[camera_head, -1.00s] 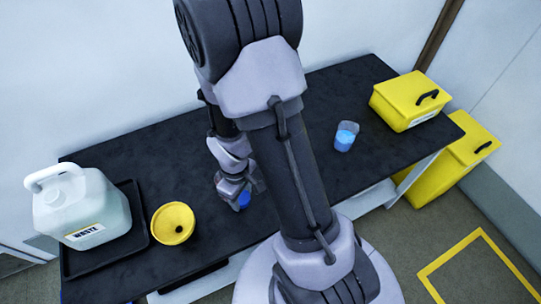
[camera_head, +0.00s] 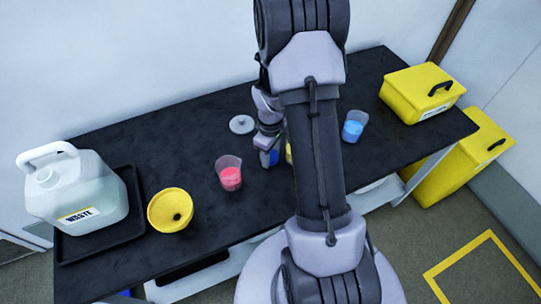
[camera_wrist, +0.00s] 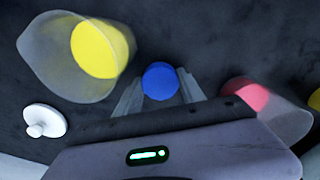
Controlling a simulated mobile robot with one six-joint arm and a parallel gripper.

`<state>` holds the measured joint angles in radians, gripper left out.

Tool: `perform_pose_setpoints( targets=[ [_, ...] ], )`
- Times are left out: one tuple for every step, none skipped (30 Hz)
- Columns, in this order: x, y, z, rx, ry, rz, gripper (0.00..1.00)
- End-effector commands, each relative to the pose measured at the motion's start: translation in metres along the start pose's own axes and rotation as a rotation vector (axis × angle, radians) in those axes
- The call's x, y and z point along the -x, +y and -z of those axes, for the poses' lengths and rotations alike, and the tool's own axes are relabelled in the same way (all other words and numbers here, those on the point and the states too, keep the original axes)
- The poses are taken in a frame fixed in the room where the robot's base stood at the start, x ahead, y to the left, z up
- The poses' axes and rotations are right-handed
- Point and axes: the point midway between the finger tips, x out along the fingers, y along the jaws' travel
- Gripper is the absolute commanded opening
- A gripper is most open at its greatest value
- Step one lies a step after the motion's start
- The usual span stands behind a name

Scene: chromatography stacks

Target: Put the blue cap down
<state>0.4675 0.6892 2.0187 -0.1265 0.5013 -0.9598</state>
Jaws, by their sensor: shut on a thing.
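The blue cap (camera_wrist: 160,81) is between the two fingers of my gripper (camera_wrist: 158,92) in the wrist view. In the head view the blue cap (camera_head: 273,157) shows at the tip of my gripper (camera_head: 268,153), over the dark bench top. My gripper is shut on it. Whether the cap touches the bench cannot be told. Part of the cap is hidden by the fingers.
A beaker of red liquid (camera_head: 230,174) stands left of my gripper; a yellow one (camera_wrist: 98,48) is close by, mostly behind my arm.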

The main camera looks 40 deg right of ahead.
Motion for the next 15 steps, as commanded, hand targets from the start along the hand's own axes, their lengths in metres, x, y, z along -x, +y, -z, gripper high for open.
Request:
perform_pose_setpoints(
  targets=[
    [0.0003,-0.0001,0.0000,0.000,0.000,0.000,0.04],
    [-0.0005,-0.0002,0.0000,0.000,0.000,0.000,0.04],
    [-0.0022,-0.0003,-0.0001,0.000,0.000,0.000,0.04],
    [-0.0033,-0.0003,-0.0001,0.000,0.000,0.000,0.04],
    [-0.0043,-0.0003,-0.0001,0.000,0.000,0.000,0.04],
    [-0.0056,-0.0003,-0.0001,0.000,0.000,0.000,0.04],
    [-0.0065,-0.0004,-0.0001,0.000,0.000,0.000,0.04],
    [-0.0074,-0.0004,-0.0001,0.000,0.000,0.000,0.04],
    [-0.0086,-0.0004,0.0000,0.000,0.000,0.000,0.04],
    [-0.0095,-0.0004,-0.0001,0.000,0.000,0.000,0.04],
    [-0.0084,-0.0004,0.0000,0.000,0.000,0.000,0.52],
    [-0.0080,-0.0004,-0.0001,0.000,0.000,0.000,0.60],
    [-0.0079,-0.0004,0.0000,0.000,0.000,0.000,0.66],
    [-0.0079,-0.0004,-0.0001,-0.001,0.000,0.000,0.68],
    [-0.0079,-0.0004,-0.0001,-0.001,0.000,0.000,0.68]
  ],
)
